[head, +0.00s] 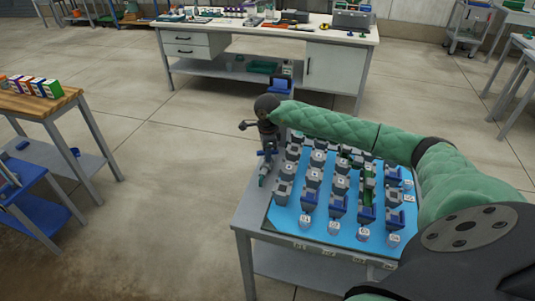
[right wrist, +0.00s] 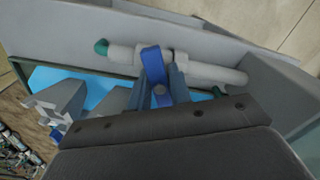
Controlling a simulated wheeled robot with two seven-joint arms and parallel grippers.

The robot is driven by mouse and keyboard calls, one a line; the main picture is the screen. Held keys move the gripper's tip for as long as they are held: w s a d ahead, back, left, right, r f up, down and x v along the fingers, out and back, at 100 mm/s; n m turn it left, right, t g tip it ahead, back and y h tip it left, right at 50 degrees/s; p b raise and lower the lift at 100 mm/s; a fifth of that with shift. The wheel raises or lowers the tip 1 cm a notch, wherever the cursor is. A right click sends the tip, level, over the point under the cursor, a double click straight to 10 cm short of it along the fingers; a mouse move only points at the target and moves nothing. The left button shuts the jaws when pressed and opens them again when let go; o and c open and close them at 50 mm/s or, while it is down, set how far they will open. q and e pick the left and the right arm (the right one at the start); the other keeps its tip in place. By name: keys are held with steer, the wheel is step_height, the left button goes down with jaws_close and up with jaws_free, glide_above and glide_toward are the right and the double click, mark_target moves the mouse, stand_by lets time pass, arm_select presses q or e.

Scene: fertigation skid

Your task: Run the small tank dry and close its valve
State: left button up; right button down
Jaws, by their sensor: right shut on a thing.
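My right gripper (head: 267,154) is at the far left corner of a grey table, pointing down. In the right wrist view, its fingers (right wrist: 161,94) are shut on a blue valve handle (right wrist: 151,62). The handle lies across a white pipe (right wrist: 205,68) with a green end, which runs beside a grey wall. The blue handle is partly hidden between the fingers. I cannot tell which vessel is the small tank, or its liquid level. My left gripper is not in view.
The grey table (head: 247,218) bears a blue mat (head: 284,217) with rows of grey and blue blocks and small white labelled cylinders (head: 307,220). A workbench (head: 262,36) stands behind. A wooden-topped table (head: 38,104) and blue cart (head: 37,199) stand left. Floor between is clear.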

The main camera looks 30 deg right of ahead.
steer(key=m, duration=0.6)
steer(key=shift+m, duration=0.3)
steer(key=c, duration=1.2)
jaws_free()
steer(key=shift+r+p, duration=1.45)
steer(key=shift+r, duration=3.55)
